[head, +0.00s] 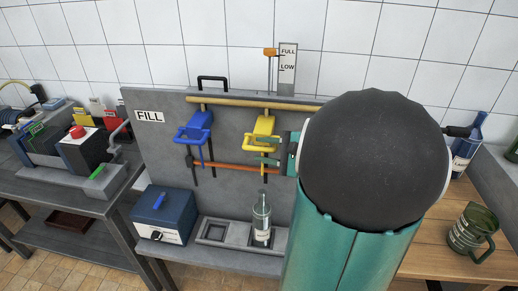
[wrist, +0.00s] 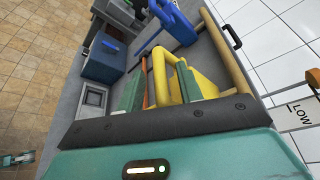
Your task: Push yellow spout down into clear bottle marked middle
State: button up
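The yellow spout (head: 263,128) hangs from a wooden rail on the grey fill stand, above the clear bottle (head: 261,212). The bottle stands upright in a square holder, with a label too small to read. My gripper (head: 266,151) reaches in from the right at the spout's lower part, its green fingers apart. In the wrist view, yellow spout parts (wrist: 161,78) lie between the two fingers of my gripper (wrist: 157,90). I cannot tell whether either finger touches them. The bottle is not visible in the wrist view.
A blue spout (head: 199,128) hangs left of the yellow one, and an orange bar (head: 225,167) runs below both. A blue box (head: 164,214) and an empty square holder (head: 214,232) stand left of the bottle. A green mug (head: 473,232) sits on the wooden table at right.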

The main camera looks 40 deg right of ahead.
jog(key=shift+x, duration=1)
grip_shut()
jog(key=shift+f, duration=0.1)
notch_tip(320, 180, down, 17)
jog(key=shift+s+f, duration=0.1)
jog(key=shift+f, duration=0.05)
